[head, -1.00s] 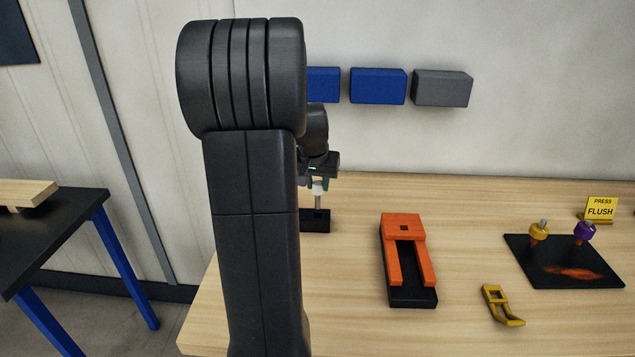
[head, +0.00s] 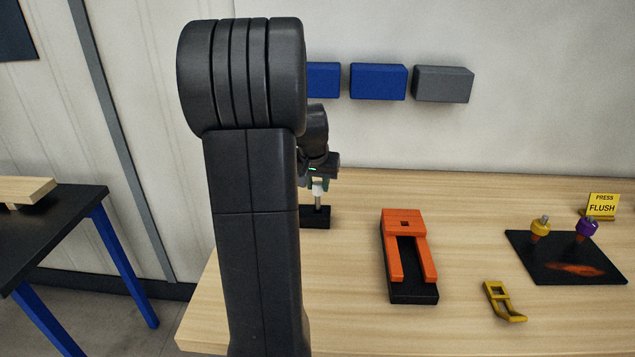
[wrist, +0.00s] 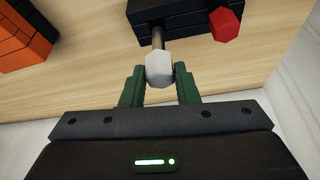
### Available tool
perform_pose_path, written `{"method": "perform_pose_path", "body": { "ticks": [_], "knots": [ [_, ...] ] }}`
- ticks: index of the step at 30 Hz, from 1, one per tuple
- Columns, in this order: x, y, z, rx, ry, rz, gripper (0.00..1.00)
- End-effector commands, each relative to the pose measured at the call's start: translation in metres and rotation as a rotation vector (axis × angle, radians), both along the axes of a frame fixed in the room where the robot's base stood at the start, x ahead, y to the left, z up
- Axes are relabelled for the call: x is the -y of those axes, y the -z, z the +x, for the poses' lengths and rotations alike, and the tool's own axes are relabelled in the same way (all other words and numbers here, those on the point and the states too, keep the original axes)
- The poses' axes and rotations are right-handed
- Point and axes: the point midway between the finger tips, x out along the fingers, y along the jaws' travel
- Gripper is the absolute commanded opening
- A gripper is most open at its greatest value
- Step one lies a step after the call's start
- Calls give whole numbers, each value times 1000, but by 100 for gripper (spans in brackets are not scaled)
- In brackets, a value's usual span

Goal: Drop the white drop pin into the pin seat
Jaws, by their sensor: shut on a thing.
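The white drop pin has a faceted white head (wrist: 159,68) and a grey shank that runs down to a black block in the wrist view. My gripper (wrist: 160,72) is shut on the head, one green finger on each side. In the head view my gripper (head: 319,185) holds the pin (head: 317,194) upright over the black block (head: 315,219). I cannot tell whether the shank's lower end is inside the block. An orange fixture (head: 403,218) with a small square hole and two prongs lies on a black base to the right; whether that hole is the pin seat is unclear.
A red-headed piece (wrist: 224,25) is at the block beside the white pin. A yellow bracket (head: 504,302) and a black mat (head: 560,270) with yellow and purple knobs lie further right. Bare wooden table (head: 460,225) separates them. My arm hides the table's left part.

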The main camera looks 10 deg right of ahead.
Motion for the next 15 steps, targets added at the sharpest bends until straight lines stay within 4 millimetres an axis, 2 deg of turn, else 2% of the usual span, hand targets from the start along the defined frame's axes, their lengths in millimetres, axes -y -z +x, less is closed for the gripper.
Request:
{"method": "perform_pose_path", "body": {
  "ticks": [15],
  "knots": [
    [0, 14, 0, 0, 0, 0, 3]
  ]
}}
